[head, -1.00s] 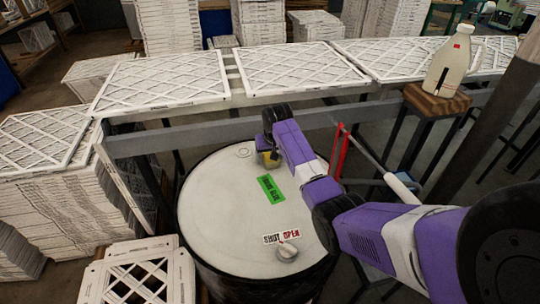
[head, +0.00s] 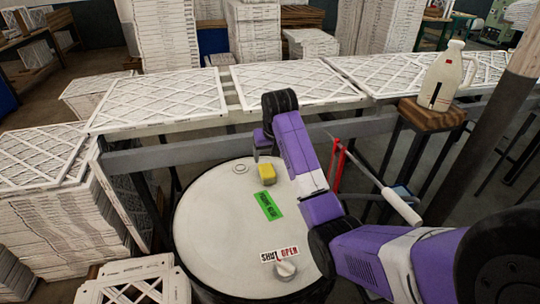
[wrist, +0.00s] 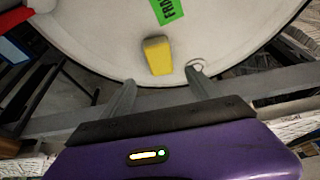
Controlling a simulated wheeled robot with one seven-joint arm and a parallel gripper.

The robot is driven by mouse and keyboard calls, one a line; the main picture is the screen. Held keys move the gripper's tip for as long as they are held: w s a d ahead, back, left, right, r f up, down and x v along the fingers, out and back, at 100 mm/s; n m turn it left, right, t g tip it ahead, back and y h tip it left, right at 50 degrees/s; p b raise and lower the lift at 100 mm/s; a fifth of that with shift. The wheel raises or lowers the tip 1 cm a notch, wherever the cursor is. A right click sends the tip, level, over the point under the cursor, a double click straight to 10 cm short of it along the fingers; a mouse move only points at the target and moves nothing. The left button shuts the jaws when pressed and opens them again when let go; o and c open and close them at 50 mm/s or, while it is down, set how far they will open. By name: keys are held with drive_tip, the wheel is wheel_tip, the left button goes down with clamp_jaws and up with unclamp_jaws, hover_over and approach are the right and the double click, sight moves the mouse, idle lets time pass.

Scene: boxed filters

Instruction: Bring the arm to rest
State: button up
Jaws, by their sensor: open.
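My purple arm reaches over a white-topped drum from the right in the head view. My gripper (head: 265,150) points down above the drum's far edge. In the wrist view my gripper (wrist: 158,85) has its two fingers spread apart with nothing between them. A yellow sponge-like block (head: 267,174) lies on the drum lid (head: 215,215), just below and in front of the fingers. The block also shows in the wrist view (wrist: 157,56), beyond the fingertips and apart from them.
A green label (head: 268,205) and a knob (head: 286,268) marked SHUT and OPEN are on the lid. Filter panels (head: 160,98) lie on the rail table behind. A jug (head: 447,75) stands on a wooden stool (head: 432,115) at right. A red-and-white pole (head: 385,190) leans close to my arm.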

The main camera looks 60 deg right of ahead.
drive_tip(key=shift+r, duration=0.1)
idle(0.6)
drive_tip(key=w+d+r+n+t+h, duration=0.1)
drive_tip(key=w+d+r+t+h, duration=0.1)
drive_tip(key=w+r+t+h, duration=0.35)
drive_tip(key=s+a+f+n+t, duration=0.1)
drive_tip(key=a+t, duration=0.2)
drive_tip(key=a, duration=0.7)
drive_tip(key=s+a+f+n+t, duration=0.1)
drive_tip(key=s+a+f+t, duration=0.15)
drive_tip(key=a, duration=0.65)
drive_tip(key=s+a+f+n+y+b, duration=0.2)
drive_tip(key=s+a+n+y, duration=0.5)
drive_tip(key=s+a, duration=2)
drive_tip(key=s+y, duration=0.2)
drive_tip(key=shift+s+t+b, duration=0.35)
drive_tip(key=shift+t+b, duration=0.05)
